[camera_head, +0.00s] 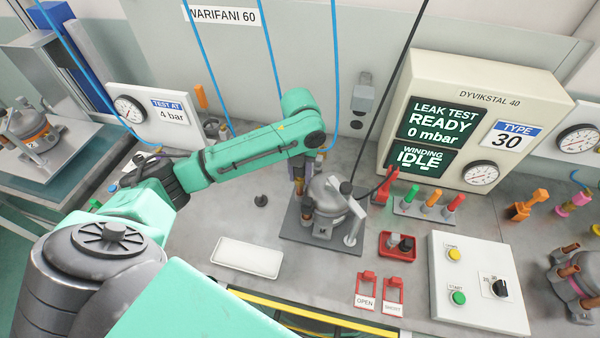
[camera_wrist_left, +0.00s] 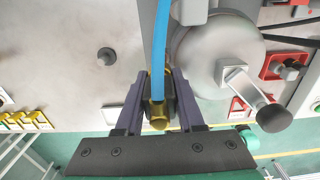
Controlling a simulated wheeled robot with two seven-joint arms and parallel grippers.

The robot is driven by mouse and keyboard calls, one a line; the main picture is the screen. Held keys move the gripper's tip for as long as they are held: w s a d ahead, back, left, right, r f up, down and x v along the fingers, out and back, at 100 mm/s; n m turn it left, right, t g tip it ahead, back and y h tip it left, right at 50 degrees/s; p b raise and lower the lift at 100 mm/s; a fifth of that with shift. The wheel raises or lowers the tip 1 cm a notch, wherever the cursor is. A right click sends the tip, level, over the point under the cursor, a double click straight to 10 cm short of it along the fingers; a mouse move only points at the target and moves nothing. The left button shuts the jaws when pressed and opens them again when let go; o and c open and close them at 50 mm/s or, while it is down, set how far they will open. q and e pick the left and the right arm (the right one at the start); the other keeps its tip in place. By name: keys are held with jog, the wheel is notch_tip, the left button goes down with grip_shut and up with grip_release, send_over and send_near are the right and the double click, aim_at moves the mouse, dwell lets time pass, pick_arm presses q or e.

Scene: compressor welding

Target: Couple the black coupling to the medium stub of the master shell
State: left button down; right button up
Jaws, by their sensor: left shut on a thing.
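The master shell (camera_head: 325,200), a grey metal compressor body marked M, stands on a dark plate right of centre in the head view. It also shows in the wrist view (camera_wrist_left: 215,60) just right of my fingers. My left gripper (camera_head: 299,178) points down at the shell's left side. In the wrist view its fingers (camera_wrist_left: 156,108) are shut on the black coupling (camera_wrist_left: 172,98), with a blue hose running up from it. Brass-coloured metal (camera_wrist_left: 158,122) shows between the fingers; whether the coupling is seated on a stub is hidden. My right gripper is out of view.
A dark peg (camera_head: 261,200) and a white tray (camera_head: 247,260) are left of the shell. A red tray (camera_head: 397,246), red labelled tags (camera_head: 366,290) and a button panel (camera_head: 478,280) are right. A tester (camera_head: 470,125) stands behind. A black cable hangs near the shell.

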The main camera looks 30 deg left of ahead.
pick_arm(q)
jog(key=shift+f+b, duration=0.3)
jog(key=shift+f, duration=0.35)
jog(key=c, duration=0.5)
grip_release()
jog(key=shift+s, duration=0.1)
jog(key=shift+o, duration=0.3)
jog(key=shift+s+a, duration=0.1)
notch_tip(320, 180, up, 9)
jog(key=shift+r+b, duration=0.2)
jog(key=shift+b, duration=0.7)
notch_tip(320, 180, up, 5)
jog(key=shift+a+r+p, duration=0.1)
jog(key=shift+a+p, duration=0.05)
jog(key=shift+p, duration=0.55)
jog(key=shift+r, duration=0.1)
